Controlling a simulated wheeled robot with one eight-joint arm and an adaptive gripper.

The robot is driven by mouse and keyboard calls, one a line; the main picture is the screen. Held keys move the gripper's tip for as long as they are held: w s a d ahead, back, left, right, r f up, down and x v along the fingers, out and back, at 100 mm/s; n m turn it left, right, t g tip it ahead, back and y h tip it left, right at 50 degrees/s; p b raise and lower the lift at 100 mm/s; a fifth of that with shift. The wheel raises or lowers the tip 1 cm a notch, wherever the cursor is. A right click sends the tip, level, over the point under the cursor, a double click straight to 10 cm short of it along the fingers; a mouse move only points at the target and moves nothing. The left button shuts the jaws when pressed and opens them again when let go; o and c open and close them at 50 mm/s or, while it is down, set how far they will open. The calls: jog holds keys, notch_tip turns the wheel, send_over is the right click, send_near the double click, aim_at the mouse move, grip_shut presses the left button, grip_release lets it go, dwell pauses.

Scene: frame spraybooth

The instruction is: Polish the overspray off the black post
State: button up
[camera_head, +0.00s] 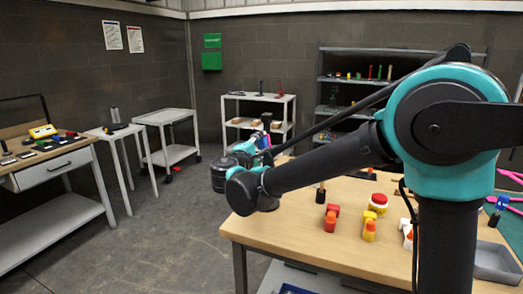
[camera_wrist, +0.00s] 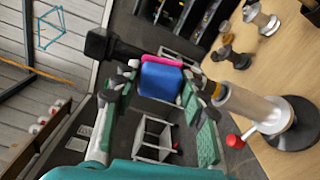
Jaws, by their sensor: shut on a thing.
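My gripper (camera_wrist: 165,98) is shut on a blue block with a pink layer (camera_wrist: 160,82) along its far edge in the wrist view. A black post (camera_wrist: 122,48) with a square black head passes just beyond the pink layer. The post appears to run in line with a silver column (camera_wrist: 240,102) on a round black base (camera_wrist: 294,125) on the table. I cannot tell whether the pink layer touches the post. No overspray can be made out. In the head view my gripper (camera_head: 258,147) is small and partly hidden by my arm, near the post's dark upper end (camera_head: 267,120).
A red knob (camera_wrist: 234,141) is near the base.

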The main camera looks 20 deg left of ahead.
jog(key=shift+r, duration=0.8)
jog(key=shift+s+a, duration=0.15)
jog(key=shift+s, duration=1.4)
jog(key=shift+s+a, duration=0.1)
jog(key=shift+s, duration=1.4)
jog(key=shift+s, duration=0.1)
jog(key=shift+s+a, duration=0.1)
jog(key=shift+s, duration=1.3)
